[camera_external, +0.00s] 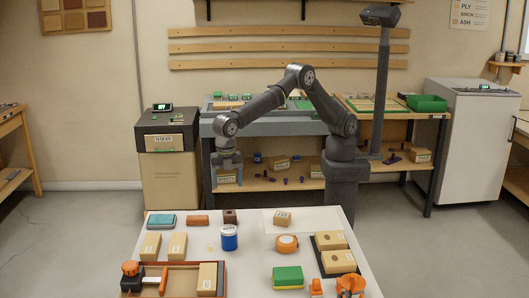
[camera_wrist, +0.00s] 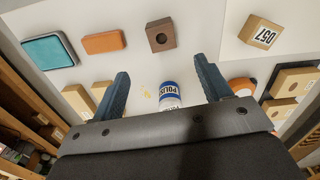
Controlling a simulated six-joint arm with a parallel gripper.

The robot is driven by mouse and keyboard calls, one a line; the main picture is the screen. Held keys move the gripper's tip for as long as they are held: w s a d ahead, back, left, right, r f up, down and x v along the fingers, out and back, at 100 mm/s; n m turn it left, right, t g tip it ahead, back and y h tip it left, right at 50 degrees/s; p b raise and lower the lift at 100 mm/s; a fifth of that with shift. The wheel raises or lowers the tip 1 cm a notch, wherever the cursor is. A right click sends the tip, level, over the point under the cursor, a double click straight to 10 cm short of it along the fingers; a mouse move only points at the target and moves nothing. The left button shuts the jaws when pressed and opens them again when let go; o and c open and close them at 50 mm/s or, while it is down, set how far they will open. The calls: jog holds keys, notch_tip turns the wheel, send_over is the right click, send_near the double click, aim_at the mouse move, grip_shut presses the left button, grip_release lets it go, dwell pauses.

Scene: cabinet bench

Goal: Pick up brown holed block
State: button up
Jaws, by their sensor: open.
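The brown holed block (camera_external: 230,217) is a small dark brown cube near the far edge of the white table. In the wrist view the brown holed block (camera_wrist: 161,34) shows a round dark hole in one face. It lies beyond the fingertips and roughly between their lines, with nothing touching it. My gripper (camera_external: 228,175) is above and beyond the table's far edge in the external view.
An orange-brown block (camera_external: 197,220) and a teal block (camera_external: 161,221) are left of it. A blue-and-white jar (camera_external: 229,238) stands close in front. A tan labelled block (camera_external: 282,219) is to the right. The white table (camera_external: 255,256) has bare room between them.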

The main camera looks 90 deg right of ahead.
send_over(229, 213)
jog(key=f, duration=0.9)
jog(key=shift+a, duration=0.4)
jog(key=shift+s+a+f, duration=0.1)
jog(key=shift+a+f, duration=0.05)
jog(key=shift+f, duration=2.5)
jog(key=c, duration=1.1)
